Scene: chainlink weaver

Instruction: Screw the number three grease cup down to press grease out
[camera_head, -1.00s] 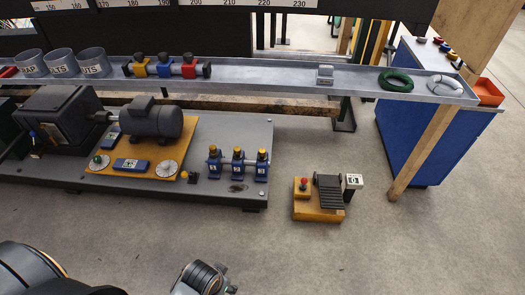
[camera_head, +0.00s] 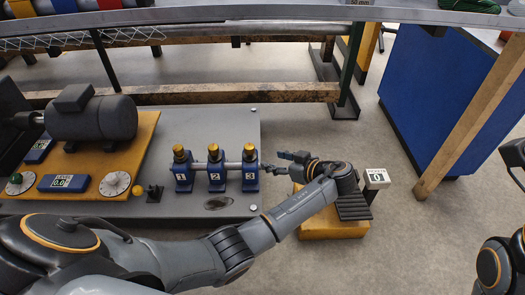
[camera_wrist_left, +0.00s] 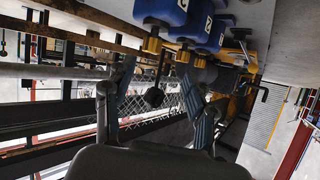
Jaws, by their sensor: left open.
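The number three grease cup (camera_head: 250,155) is a brass cap on the blue block marked 3 (camera_head: 250,182), rightmost of three on a shaft. Its brass cap also shows in the left wrist view (camera_wrist_left: 152,45), below the upturned block. My left gripper (camera_head: 272,161) is open and empty, just right of the cup, with its fingers pointing left towards it. In the left wrist view, the fingers (camera_wrist_left: 168,84) are spread, with the cup beyond them and apart from them. My right arm shows at the right edge; a dark part there may be its gripper, cut off.
Grease cups two (camera_head: 214,153) and one (camera_head: 179,154) stand to the left. A motor (camera_head: 95,117) sits on a yellow plate further left. A yellow pedal box (camera_head: 318,228) lies under my left forearm. A metal shelf (camera_head: 290,14) crosses above.

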